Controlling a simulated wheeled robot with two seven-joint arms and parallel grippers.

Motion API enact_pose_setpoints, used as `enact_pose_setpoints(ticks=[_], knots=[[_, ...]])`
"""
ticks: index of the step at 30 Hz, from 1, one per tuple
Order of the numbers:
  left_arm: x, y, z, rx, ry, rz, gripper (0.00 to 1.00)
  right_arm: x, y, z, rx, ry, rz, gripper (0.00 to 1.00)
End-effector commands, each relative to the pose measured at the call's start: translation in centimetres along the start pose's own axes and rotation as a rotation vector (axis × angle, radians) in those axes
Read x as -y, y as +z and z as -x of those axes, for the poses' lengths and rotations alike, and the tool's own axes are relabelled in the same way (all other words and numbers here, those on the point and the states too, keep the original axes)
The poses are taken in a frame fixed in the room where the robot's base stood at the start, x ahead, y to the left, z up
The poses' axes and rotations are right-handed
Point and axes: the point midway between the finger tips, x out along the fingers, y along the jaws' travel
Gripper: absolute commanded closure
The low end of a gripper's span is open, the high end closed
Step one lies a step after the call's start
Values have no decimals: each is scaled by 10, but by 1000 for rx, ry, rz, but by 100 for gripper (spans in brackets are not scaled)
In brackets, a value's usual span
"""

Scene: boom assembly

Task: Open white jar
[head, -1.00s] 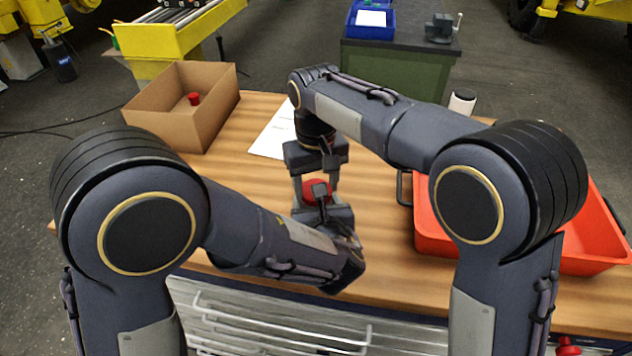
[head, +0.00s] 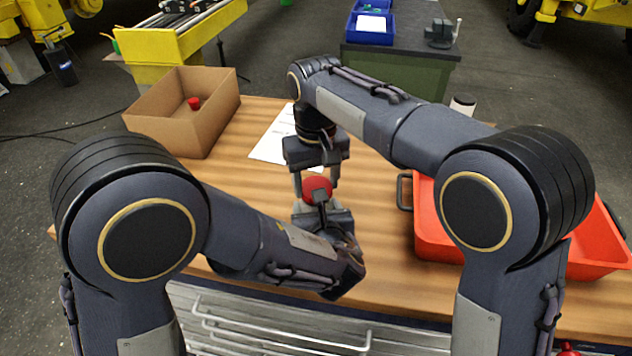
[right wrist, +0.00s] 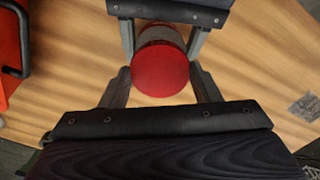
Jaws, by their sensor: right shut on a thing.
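The white jar (right wrist: 160,33) has a round red lid (right wrist: 160,68); the lid also shows in the head view (head: 317,189). Only a narrow pale-grey band of the jar body shows in the right wrist view. My right gripper (right wrist: 160,76) comes down from above, with one finger on each side of the red lid, shut on it. My left gripper (right wrist: 163,46) comes from the opposite side, its fingers closed against the two sides of the jar body. In the head view the jar body is mostly hidden by my left gripper. I cannot tell whether lid and body are apart.
A cardboard box (head: 214,130) with a small red-topped thing (head: 194,103) stands at the back left of the wooden table (head: 385,215). A paper sheet (head: 270,145) lies beside it. A red-orange tray (head: 440,246) is on the right. A white-bodied container (head: 462,106) stands at the back.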

Motion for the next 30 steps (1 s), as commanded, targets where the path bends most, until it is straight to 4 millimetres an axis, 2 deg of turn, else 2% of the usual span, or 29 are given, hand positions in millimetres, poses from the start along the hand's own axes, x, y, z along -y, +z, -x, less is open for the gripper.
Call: enact_pose_setpoints(ticks=[8,18,26,27,30], knots=[[0,0,0,0,0,0,100,0,0,1,0,0,0,71],[0,0,0,0,0,0,100,0,-1,37,-2,-1,-1,71],[0,0,0,0,0,0,100,0,0,40,1,0,0,71],[0,0,0,0,0,0,35,0,0,40,1,0,0,71],[0,0,0,0,0,0,22,0,0,40,1,0,0,71]])
